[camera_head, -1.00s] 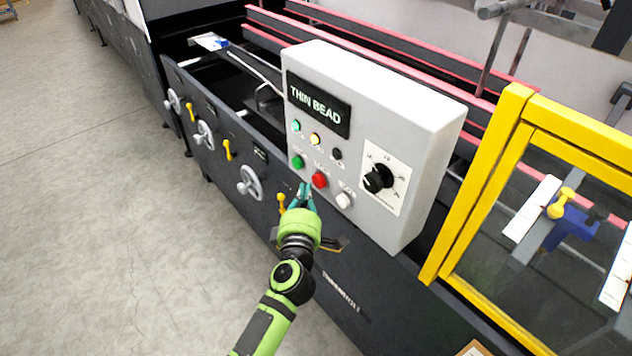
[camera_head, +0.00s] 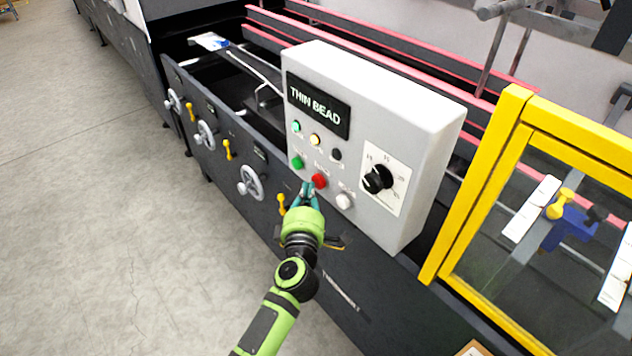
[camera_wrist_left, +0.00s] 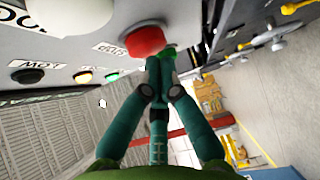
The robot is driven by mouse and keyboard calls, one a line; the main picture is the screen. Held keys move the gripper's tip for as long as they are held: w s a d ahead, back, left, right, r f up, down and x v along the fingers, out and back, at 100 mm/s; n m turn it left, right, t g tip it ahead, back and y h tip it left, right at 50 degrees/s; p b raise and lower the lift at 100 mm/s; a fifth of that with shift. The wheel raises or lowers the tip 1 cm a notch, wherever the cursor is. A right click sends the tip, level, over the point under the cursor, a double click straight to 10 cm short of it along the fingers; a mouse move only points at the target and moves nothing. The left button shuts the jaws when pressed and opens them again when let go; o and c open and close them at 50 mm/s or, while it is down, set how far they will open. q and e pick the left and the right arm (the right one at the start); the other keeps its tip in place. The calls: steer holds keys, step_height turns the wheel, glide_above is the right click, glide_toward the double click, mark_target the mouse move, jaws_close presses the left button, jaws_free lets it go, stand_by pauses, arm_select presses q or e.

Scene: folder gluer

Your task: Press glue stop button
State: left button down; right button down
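A red button (camera_head: 319,180) sits in the lower row of the grey control box (camera_head: 425,110), between a green button (camera_head: 298,162) and a white button (camera_head: 344,201). In the left wrist view the red button (camera_wrist_left: 142,40) is large, with a label reading STOP beside it. My left gripper (camera_head: 311,188) has its fingertips together and empty, just beside the red button's lower left. In the wrist view its tips (camera_wrist_left: 160,58) overlap the button's edge; I cannot tell whether they touch. My right gripper is not in view.
The box also carries a THIN BEAD display (camera_head: 318,104), small lamps and a black dial (camera_head: 378,179). Handwheels (camera_head: 250,182) and yellow levers (camera_head: 228,149) line the machine's side. A yellow-framed guard (camera_head: 480,185) stands at right. The floor at left is clear.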

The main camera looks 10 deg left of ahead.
arm_select(q)
steer(key=shift+w+d, duration=0.3)
steer(key=shift+w, duration=0.05)
stand_by(0.8)
steer(key=shift+s+a+p, duration=0.5)
steer(key=shift+s+a, duration=0.05)
steer(key=shift+s, duration=0.2)
steer(key=s+a+p, duration=0.1)
steer(key=s, duration=0.1)
steer(key=s+a+p, duration=0.1)
steer(key=s+a, duration=0.1)
stand_by(0.5)
stand_by(0.6)
